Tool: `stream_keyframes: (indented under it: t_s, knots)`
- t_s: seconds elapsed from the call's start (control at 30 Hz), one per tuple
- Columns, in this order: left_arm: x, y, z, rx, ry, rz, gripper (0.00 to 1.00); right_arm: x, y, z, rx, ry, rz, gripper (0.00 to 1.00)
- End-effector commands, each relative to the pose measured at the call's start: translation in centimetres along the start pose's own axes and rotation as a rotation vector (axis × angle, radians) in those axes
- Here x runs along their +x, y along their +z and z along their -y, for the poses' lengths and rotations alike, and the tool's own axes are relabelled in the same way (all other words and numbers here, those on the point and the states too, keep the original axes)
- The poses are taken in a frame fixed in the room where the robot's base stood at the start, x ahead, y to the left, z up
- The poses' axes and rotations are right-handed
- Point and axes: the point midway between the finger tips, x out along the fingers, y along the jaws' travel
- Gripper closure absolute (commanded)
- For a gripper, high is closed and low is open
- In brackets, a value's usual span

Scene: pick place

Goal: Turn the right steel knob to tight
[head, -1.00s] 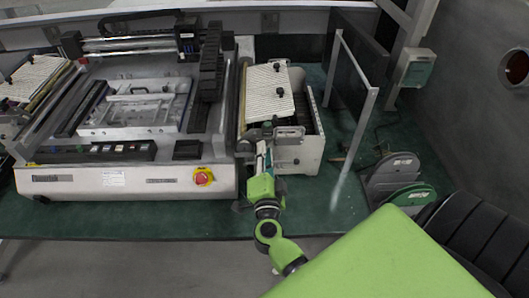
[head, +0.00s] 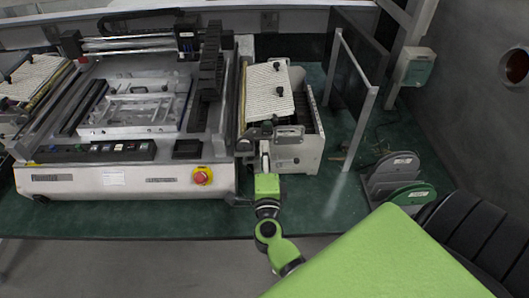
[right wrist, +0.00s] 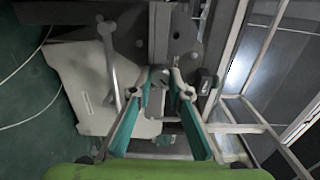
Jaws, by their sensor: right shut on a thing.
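The steel knob (right wrist: 158,75) is a small grey rounded part between my fingertips in the right wrist view. My right gripper (right wrist: 165,90) is shut on it, with a teal-lined finger on either side. In the head view my right gripper (head: 265,150) reaches up to the front left of the feeder unit (head: 299,153), just right of the machine. The knob itself is hidden there behind the fingers, and I cannot read its turn angle. My left gripper is not in view.
The large white machine (head: 122,184) with a red stop button (head: 201,176) stands left of my right arm. A metal frame (head: 362,130) rises to the right of the feeder unit. Reels (head: 410,195) stand on the green bench at the right.

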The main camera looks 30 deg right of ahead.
Motion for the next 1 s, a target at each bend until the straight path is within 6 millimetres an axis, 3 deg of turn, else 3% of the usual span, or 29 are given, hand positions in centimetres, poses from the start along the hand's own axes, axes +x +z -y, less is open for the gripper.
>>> stream_keyframes:
  t_s: [0.33,0.37,0.4,0.43,0.77,1.0]
  knots:
    - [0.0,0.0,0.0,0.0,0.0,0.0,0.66,-0.1,0.0,-0.2,0.004,0.005,0.0,1.0]
    - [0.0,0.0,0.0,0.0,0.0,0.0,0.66,-0.1,0.0,-0.2,0.004,0.005,0.0,0.8]
    - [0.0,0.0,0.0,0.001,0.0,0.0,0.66,-0.1,0.0,-0.2,0.004,0.005,0.0,0.7]
    - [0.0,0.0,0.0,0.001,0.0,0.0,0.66,-0.1,0.0,-0.2,0.004,0.004,0.0,0.67]
    - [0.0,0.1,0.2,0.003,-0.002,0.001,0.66,-0.2,0.0,-0.1,0.003,0.002,0.0,0.67]
    - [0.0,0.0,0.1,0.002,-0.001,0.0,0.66,-3.3,0.0,-0.2,0.002,0.006,0.0,0.67]
